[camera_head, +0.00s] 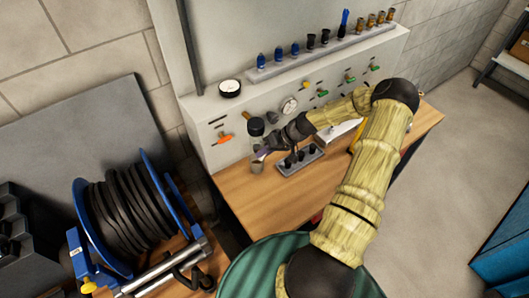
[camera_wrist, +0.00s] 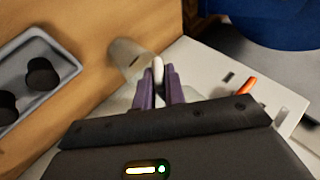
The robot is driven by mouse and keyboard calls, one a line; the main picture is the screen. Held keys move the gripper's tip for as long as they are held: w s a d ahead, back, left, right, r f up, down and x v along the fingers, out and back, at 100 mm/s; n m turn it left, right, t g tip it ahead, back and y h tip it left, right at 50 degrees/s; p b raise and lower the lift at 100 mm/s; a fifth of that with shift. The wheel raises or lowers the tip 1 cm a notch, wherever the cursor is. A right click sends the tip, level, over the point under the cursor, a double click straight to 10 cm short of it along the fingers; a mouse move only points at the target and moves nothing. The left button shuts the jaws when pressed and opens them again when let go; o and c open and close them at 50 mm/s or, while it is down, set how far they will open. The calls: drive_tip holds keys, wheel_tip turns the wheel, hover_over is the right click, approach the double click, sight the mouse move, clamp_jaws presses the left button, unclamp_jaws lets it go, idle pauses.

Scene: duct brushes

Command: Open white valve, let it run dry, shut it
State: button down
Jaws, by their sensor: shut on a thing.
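The white valve's handle (camera_wrist: 158,66) shows as a rounded white tip between the purple fingers of my gripper (camera_wrist: 161,84) in the wrist view. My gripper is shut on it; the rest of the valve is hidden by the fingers. In the head view my gripper (camera_head: 264,153) is low against the front of the pale panel (camera_head: 210,112). A beige cup (camera_head: 257,168) stands on the wooden bench just below the fingers. It also shows in the wrist view (camera_wrist: 125,56), beyond the fingertips. Its inside, and any flow, cannot be made out.
An orange-handled valve (camera_head: 224,139) is on the panel left of my gripper. A dark-topped jar (camera_head: 256,127) is close above the gripper. A grey tray with black knobs (camera_head: 300,160) sits right of the cup. A hose reel (camera_head: 125,215) stands at left.

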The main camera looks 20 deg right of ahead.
drive_tip(key=shift+d+f+y+b, duration=0.1)
drive_tip(key=shift+f+y+b, duration=0.1)
drive_tip(key=shift+y+b, duration=0.25)
drive_tip(key=shift+d+f+y+b, duration=0.15)
drive_tip(key=shift+y+b, duration=0.4)
drive_tip(key=shift+b, duration=0.65)
drive_tip(key=shift+w+d+f+m+y+b, duration=0.15)
drive_tip(key=shift+m+y+b, duration=0.6)
drive_tip(key=shift+y+b, duration=1.55)
drive_tip(key=shift+s+a+f+m+y+b, duration=0.15)
drive_tip(key=shift+m+y+b, duration=0.6)
drive_tip(key=shift+y+b, duration=1.55)
drive_tip(key=shift+w+d+h+b, duration=0.1)
drive_tip(key=shift+h+b, duration=0.4)
drive_tip(key=shift+b, duration=0.1)
drive_tip(key=c, duration=1.5)
unclamp_jaws()
drive_tip(key=shift+o, duration=0.2)
drive_tip(key=shift+r, duration=0.15)
